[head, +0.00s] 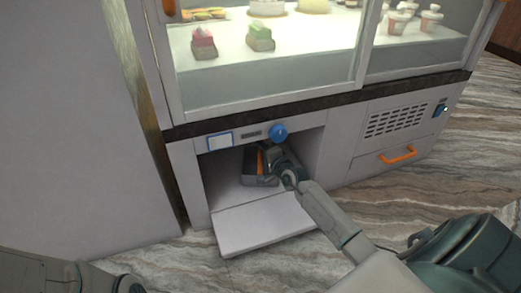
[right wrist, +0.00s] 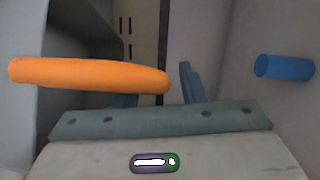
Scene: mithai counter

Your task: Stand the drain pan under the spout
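A dark grey pan (head: 248,180) with an orange handle (head: 261,163) sits in the open compartment under the display case; I take it for the drain pan. My right gripper (head: 268,158) reaches in at the pan's right side and partly hides it. In the right wrist view the orange handle (right wrist: 85,74) crosses in front of one finger, its end between the two fingers. The fingers (right wrist: 158,90) stand apart, with no clear grip. A blue cylinder (right wrist: 285,67) sticks out at the right there; I cannot tell whether it is the spout. My left gripper is not seen.
A blue knob (head: 278,132) is on the panel above the opening. An orange drawer handle (head: 398,155) is to the right. A tall grey panel (head: 75,120) stands at the left.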

